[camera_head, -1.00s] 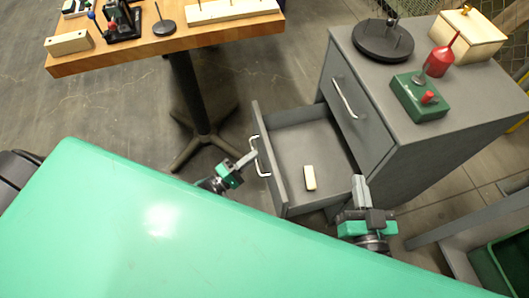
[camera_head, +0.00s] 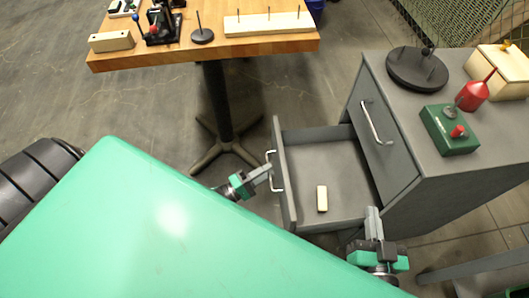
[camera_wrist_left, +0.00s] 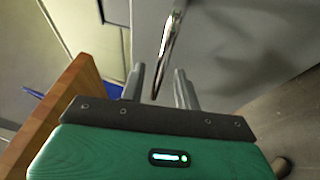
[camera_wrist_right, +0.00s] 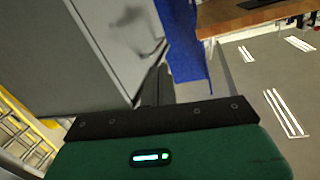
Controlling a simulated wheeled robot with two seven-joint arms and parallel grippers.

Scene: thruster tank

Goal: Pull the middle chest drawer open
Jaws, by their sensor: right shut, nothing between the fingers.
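The grey chest (camera_head: 449,202) stands at the right, with its top drawer (camera_head: 372,135) shut. The drawer below it, the middle drawer (camera_head: 285,190), stands well out from the chest and its inside shows. A pale block (camera_head: 322,198) lies in it. Its silver handle (camera_head: 271,172) is on the front panel. My left gripper (camera_head: 268,172) is at this handle; in the left wrist view its fingers are apart, with the handle bar (camera_wrist_left: 166,50) between and beyond them. My right gripper (camera_head: 373,212) is shut and empty, by the drawer's near side. Lower parts of the chest are hidden.
On the chest top are a dark round disc (camera_head: 417,70), a green box (camera_head: 449,130), a red funnel-shaped item (camera_head: 475,95) and a wooden box (camera_head: 503,70). A wooden table (camera_head: 215,46) with parts stands at the back. My large green body panel fills the foreground.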

